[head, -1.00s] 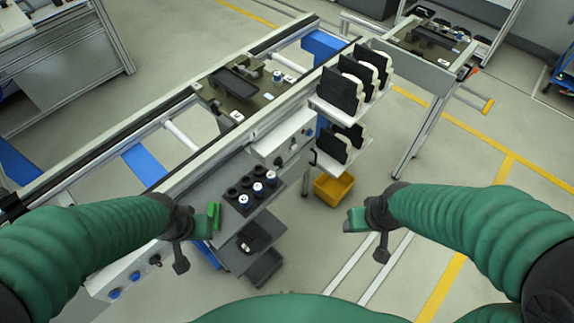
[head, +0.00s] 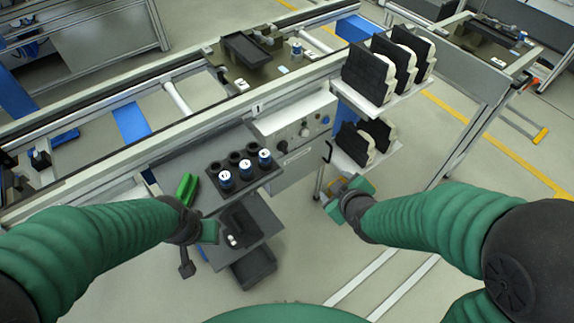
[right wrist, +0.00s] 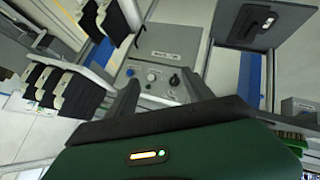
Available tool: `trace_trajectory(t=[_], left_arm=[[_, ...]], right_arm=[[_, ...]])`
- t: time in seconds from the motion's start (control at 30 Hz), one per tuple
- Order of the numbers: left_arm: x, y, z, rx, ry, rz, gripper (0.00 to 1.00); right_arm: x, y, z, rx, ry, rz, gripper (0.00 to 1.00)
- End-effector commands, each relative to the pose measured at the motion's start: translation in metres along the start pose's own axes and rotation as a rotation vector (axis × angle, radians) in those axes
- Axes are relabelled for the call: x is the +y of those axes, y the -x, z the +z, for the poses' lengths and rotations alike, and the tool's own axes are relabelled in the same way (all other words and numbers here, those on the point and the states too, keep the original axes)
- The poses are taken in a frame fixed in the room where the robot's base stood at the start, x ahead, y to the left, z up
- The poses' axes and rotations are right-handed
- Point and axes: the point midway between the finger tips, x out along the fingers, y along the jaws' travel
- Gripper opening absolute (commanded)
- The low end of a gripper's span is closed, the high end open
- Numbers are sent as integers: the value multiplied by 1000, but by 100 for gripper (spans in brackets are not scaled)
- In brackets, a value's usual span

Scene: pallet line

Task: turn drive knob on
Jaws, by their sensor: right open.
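The control panel (head: 291,163) is a grey box on the front of the line. It carries a black knob (head: 282,146), a light round control (head: 304,132) and a small blue button (head: 325,119). In the right wrist view the black knob (right wrist: 175,80) lies between my spread fingers, with the panel beyond them. I cannot read which control is the drive knob. My right gripper (head: 348,194) is open and empty, below and right of the panel, apart from it. My left gripper (head: 203,231) is left of the panel, near the lower shelf; its jaw opening is unclear.
A holder (head: 248,179) with blue-white cylinders and a green piece (head: 187,188) sit on the shelf left of the panel. A rack (head: 375,113) of black and white parts stands close right of the panel.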

Motion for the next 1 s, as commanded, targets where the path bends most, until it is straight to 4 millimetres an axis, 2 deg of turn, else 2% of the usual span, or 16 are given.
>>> trace_trajectory(t=[0.03,0.2,0.3,0.4,0.53,0.73,1.0], left_arm=[[0,-43,10,0,0,0,36],[0,-134,32,-1,0,0,36],[0,-184,44,-1,0,0,36],[0,-220,52,-1,0,0,36],[0,-241,57,-1,0,0,36],[0,-241,57,0,0,0,36],[0,-256,60,0,0,0,36]], right_arm=[[-20,-34,14,44,71,25,60],[-55,-100,11,237,402,208,60],[-75,-126,8,327,592,355,60],[-90,-140,5,382,745,498,60],[-98,-141,0,411,861,627,60],[-92,-142,-13,416,894,672,60],[-69,-191,-49,416,892,671,60]])
